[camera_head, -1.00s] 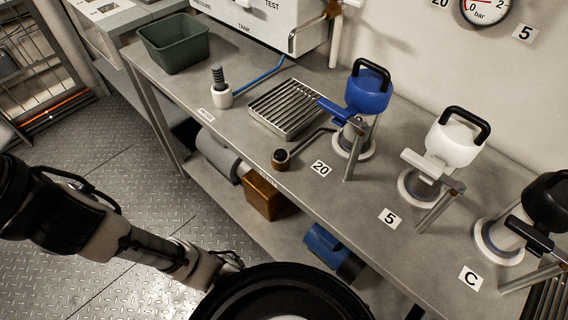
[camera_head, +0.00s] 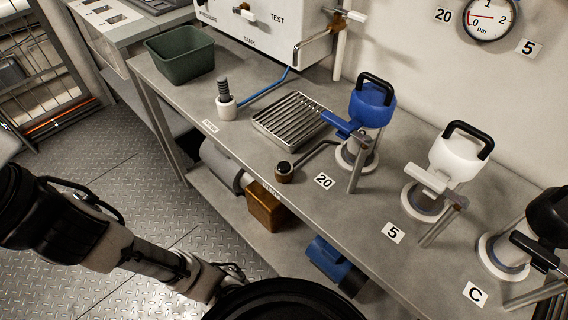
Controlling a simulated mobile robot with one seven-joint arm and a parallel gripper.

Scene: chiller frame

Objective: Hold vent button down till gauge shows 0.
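The round wall gauge (camera_head: 488,18) is at the top right, with a red needle lying to the left near the 0 mark; its exact reading is too small to tell. I cannot pick out a vent button with certainty. The white unit (camera_head: 262,28) marked TANK and TEST stands at the back of the bench, its top cut off by the frame. My gripper (camera_head: 222,283) is low at the left of centre, well short of the bench fittings and partly hidden by a black round part in front. Its fingers cannot be made out.
On the grey bench (camera_head: 300,215) stand a green bin (camera_head: 180,55), a slatted drain grate (camera_head: 290,118), a brown-black cup fitting (camera_head: 284,172), and blue (camera_head: 371,104), white (camera_head: 459,153) and black (camera_head: 550,215) handled valves. A brown box (camera_head: 266,207) sits on the shelf below.

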